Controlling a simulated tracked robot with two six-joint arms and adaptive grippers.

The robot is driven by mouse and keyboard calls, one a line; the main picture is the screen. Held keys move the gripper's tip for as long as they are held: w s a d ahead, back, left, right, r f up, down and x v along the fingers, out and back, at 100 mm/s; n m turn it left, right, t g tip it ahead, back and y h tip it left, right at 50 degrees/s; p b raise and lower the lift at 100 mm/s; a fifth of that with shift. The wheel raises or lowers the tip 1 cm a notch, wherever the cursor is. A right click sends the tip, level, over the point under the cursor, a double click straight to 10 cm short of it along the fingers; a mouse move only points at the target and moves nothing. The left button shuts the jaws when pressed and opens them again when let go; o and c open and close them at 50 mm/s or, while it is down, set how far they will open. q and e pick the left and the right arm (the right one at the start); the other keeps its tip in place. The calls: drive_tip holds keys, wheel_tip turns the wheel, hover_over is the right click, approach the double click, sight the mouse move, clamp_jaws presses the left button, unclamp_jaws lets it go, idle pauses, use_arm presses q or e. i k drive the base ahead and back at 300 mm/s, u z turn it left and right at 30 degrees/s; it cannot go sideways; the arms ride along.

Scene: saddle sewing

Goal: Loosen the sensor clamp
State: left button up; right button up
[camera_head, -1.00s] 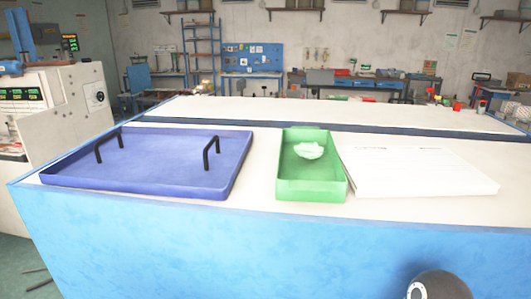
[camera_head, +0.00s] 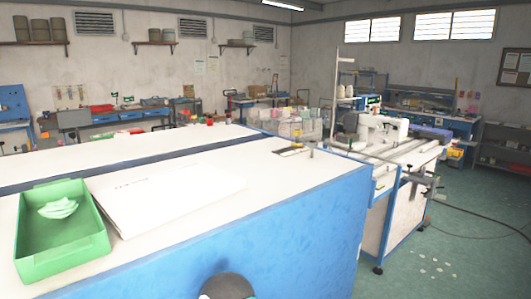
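A sewing station (camera_head: 398,180) with a white machine head (camera_head: 381,129) stands to the right of the blue-sided table. A dark bracket-like part (camera_head: 422,186) sits on the station's near side, by a thin horizontal rod. It is too small to tell whether this is the sensor clamp or how tight it is. Neither of my grippers is in view.
The blue-sided table (camera_head: 300,225) fills the near left and middle. A green tray (camera_head: 62,258) with a white-green cloth (camera_head: 58,208) and a flat white sheet (camera_head: 165,195) lie on it. Open green floor (camera_head: 450,245) lies to the right, crossed by a dark cable.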

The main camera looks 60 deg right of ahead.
sight(313, 144)
drive_tip(key=k, duration=0.5)
drive_tip(key=z, duration=0.25)
drive_tip(key=i, duration=0.2)
drive_tip(key=u, duration=2.9)
drive_tip(key=k, duration=1.7)
drive_tip(key=z, duration=0.25)
drive_tip(key=k, duration=0.85)
drive_tip(key=z, duration=0.75)
